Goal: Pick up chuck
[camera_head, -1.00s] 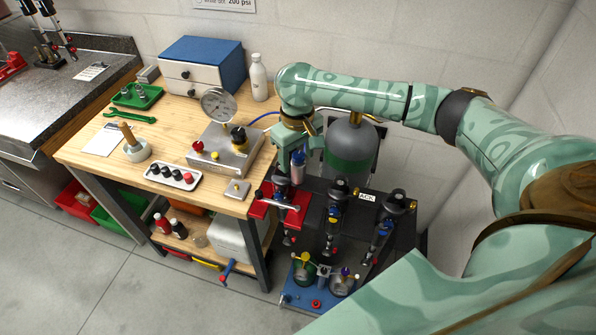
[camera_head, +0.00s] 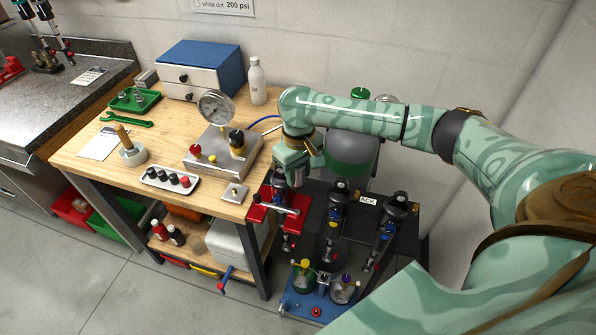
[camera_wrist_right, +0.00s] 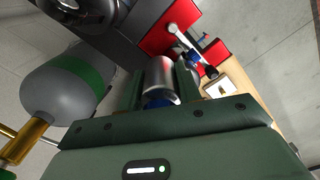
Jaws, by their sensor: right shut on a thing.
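The chuck looks like a short silver cylinder with a blue band (camera_wrist_right: 160,78). In the right wrist view it sits between the two dark green fingers. My right gripper (camera_head: 294,172) is shut on it, above the red fixture (camera_head: 264,214) at the right end of the bench. In the head view the fingers and wrist hide most of the chuck. I cannot tell whether its lower end touches what is below. My left gripper is not in view.
Black shock absorbers (camera_head: 336,212) stand right of the red fixture. A grey tank with a green band (camera_head: 350,160) stands behind my right wrist. A steel gauge box (camera_head: 212,152) and a tray of knobs (camera_head: 168,180) are on the wooden bench.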

